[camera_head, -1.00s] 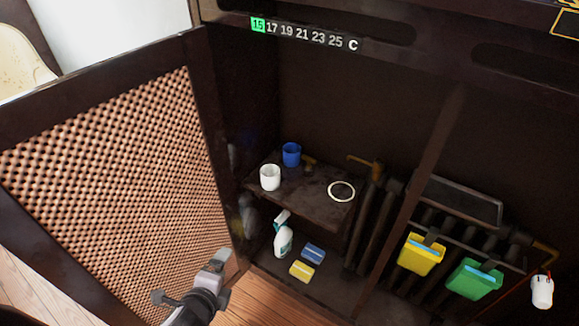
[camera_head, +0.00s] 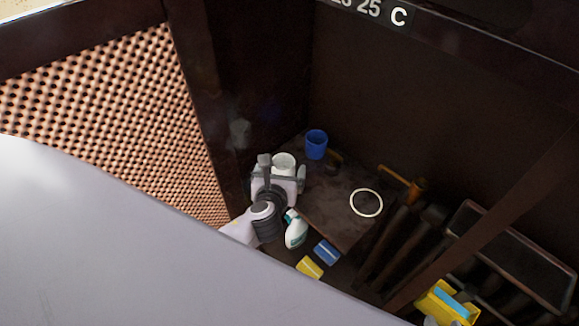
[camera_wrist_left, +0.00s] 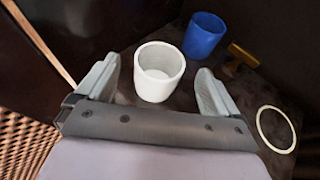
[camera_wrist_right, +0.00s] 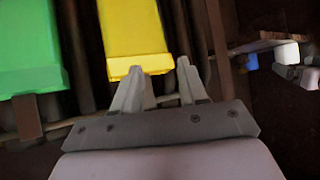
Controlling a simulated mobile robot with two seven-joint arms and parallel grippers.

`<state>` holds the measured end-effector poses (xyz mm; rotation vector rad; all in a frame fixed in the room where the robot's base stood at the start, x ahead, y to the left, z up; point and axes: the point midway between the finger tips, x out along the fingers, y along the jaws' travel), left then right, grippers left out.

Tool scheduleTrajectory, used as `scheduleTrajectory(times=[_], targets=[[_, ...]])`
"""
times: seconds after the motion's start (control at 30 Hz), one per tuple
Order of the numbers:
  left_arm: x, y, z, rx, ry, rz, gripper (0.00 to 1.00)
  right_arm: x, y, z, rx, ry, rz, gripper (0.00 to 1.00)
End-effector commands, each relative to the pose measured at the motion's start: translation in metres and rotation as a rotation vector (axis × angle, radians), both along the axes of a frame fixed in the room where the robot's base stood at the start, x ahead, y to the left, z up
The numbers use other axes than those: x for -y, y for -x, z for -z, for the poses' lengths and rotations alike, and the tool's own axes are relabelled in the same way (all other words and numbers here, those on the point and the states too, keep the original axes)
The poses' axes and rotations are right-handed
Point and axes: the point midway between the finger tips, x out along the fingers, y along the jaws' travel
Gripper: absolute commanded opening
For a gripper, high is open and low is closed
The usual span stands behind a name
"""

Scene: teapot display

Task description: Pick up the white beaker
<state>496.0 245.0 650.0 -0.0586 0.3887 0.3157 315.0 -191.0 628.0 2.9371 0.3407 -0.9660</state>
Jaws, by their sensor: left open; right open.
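The white beaker (camera_head: 284,161) stands upright on the dark shelf (camera_head: 330,226) inside the cabinet. It also shows in the left wrist view (camera_wrist_left: 158,74), between and just ahead of the finger tips. My left gripper (camera_head: 282,172) is open, with a finger on either side of the beaker's near part; I cannot tell whether either touches it. The gripper hides the beaker's lower part in the head view. My right gripper (camera_wrist_right: 160,82) is open in the right wrist view, in front of a yellow container (camera_wrist_right: 133,40).
A blue beaker (camera_head: 316,144) stands close behind the white one. A white ring (camera_head: 366,202) lies on the shelf to the right. Below are a spray bottle (camera_head: 296,230), a blue sponge (camera_head: 327,251) and a yellow sponge (camera_head: 310,267). The perforated door (camera_head: 120,110) is at left.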

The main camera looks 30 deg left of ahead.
Motion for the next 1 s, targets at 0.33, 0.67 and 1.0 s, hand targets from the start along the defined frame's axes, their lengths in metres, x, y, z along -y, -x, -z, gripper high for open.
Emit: scheduleTrajectory(times=[0.33,0.67,1.0], targets=[[-0.014,-0.043,0.014,0.001,0.005,-0.002,0.95,-0.001,0.009,0.021,-0.023,-0.002,-0.001,0.43],[-0.017,-0.053,0.017,0.0,0.007,0.0,0.95,-0.002,0.006,0.021,-0.017,-0.005,0.002,0.43],[-0.017,-0.053,0.016,0.002,0.006,0.0,0.35,-0.001,0.004,0.019,-0.009,-0.005,0.002,0.43]])
